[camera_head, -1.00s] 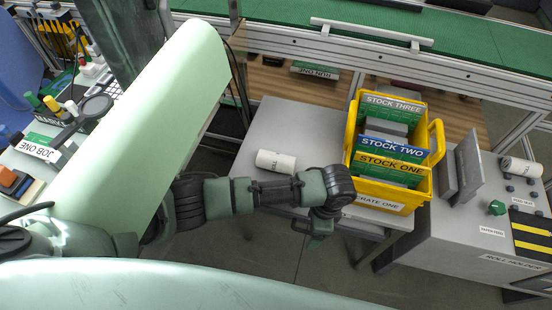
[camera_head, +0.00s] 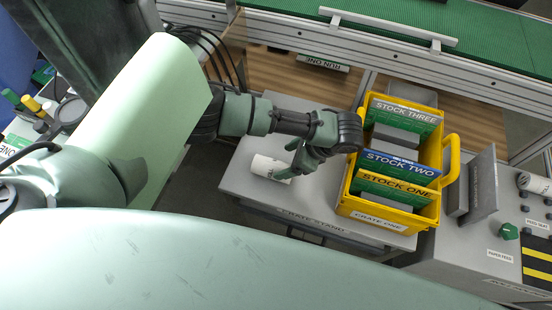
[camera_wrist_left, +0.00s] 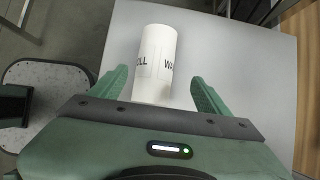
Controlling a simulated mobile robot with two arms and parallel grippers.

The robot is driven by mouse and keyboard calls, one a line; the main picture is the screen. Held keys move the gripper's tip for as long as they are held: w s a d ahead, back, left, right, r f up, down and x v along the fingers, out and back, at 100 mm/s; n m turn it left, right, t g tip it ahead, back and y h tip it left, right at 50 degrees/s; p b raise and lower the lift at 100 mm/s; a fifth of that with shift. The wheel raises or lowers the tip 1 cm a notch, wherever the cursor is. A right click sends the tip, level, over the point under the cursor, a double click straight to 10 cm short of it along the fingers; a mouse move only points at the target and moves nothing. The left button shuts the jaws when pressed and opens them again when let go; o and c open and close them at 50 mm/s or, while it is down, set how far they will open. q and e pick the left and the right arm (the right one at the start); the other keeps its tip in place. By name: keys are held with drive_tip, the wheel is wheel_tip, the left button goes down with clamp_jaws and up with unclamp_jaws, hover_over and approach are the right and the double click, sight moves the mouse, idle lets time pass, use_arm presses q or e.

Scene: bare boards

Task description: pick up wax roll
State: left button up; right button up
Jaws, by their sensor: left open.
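The wax roll (camera_head: 265,166), a white cylinder with dark lettering, lies on its side at the left part of the grey crate stand (camera_head: 240,180). My left gripper (camera_head: 286,161) is open at the roll's right end in the head view. In the left wrist view the roll (camera_wrist_left: 157,55) lies ahead, with its near end between the two spread green fingers of the gripper (camera_wrist_left: 158,82). A gap shows on each side, wider on the right. My right gripper is not in view.
The yellow crate (camera_head: 376,222) with several stock boards stands on the stand, right of my left wrist. A grey machine with an upright plate (camera_head: 481,185) and another white roll (camera_head: 534,183) is further right. A green conveyor (camera_head: 480,40) runs behind.

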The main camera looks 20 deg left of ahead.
sight(277, 166)
use_arm(q)
drive_tip(key=x, duration=0.4)
drive_tip(key=s+x, duration=0.1)
drive_tip(key=x, duration=0.1)
drive_tip(key=shift+a+f, duration=0.2)
drive_tip(key=shift+w+a+f, duration=0.1)
drive_tip(key=shift+a+f, duration=0.05)
drive_tip(key=shift+f, duration=0.2)
drive_tip(key=c, duration=1.5)
clamp_jaws()
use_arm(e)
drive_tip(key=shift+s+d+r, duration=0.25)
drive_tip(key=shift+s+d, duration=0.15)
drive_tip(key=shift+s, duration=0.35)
use_arm(q)
drive_tip(key=shift+p, duration=0.3)
